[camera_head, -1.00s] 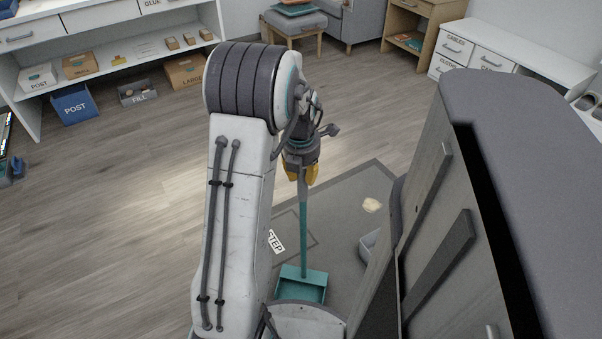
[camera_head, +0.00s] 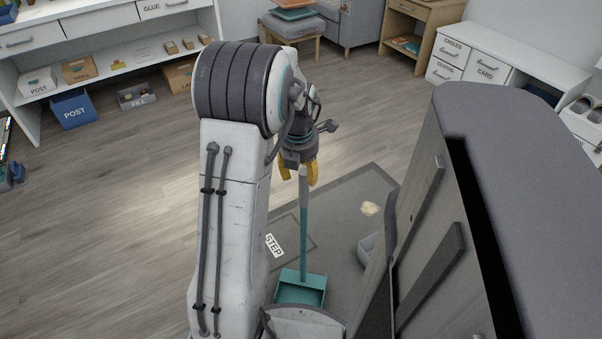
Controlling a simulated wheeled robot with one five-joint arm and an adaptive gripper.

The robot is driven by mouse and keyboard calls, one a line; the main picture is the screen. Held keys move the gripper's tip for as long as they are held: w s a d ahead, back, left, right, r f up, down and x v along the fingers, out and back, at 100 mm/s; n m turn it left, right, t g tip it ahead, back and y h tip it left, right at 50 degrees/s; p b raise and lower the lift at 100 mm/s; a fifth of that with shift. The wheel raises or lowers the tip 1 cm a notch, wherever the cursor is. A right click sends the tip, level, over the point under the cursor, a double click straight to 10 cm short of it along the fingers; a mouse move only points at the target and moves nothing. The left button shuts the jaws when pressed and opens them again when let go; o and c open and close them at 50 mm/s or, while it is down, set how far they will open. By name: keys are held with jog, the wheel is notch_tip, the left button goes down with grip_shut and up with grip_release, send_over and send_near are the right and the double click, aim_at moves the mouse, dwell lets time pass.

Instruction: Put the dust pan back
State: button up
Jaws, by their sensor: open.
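The dust pan (camera_head: 302,289) stands on the grey mat with its teal scoop at the bottom and its long handle upright. The top of the handle is grey and the lower part is teal. My gripper (camera_head: 299,178) points down at the top of the handle. Its yellow fingers are open, one on each side of the handle's grey top. I cannot tell whether they touch it. Part of the scoop's lower edge is hidden by my own body.
A grey mat (camera_head: 345,206) lies on the wood floor, with a "STEP" label (camera_head: 274,246) and a pale crumpled thing (camera_head: 371,208) on it. A grey bin (camera_head: 368,246) is partly hidden at right. Floor at left is clear; a white shelf desk (camera_head: 105,80) stands beyond.

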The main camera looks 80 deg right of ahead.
notch_tip(320, 180, up, 8)
jog(key=a+p, duration=0.1)
jog(key=p, duration=0.2)
jog(key=shift+a+p, duration=0.15)
jog(key=shift+p, duration=0.15)
jog(key=shift+w, duration=0.1)
jog(key=w+a+r+m+t, duration=0.1)
jog(key=w+a+r+m, duration=0.15)
jog(key=w+a, duration=0.8)
jog(key=w+a+r+m+t, duration=0.1)
jog(key=w+a+r+m, duration=0.15)
jog(key=w+a, duration=0.75)
jog(key=a+m+y, duration=0.2)
jog(key=a+m, duration=0.3)
jog(key=a, duration=1.6)
jog(key=shift+w+a+r+t, duration=0.15)
jog(key=shift+w+r+t, duration=0.1)
jog(key=shift+w+t, duration=0.05)
jog(key=shift+r, duration=0.1)
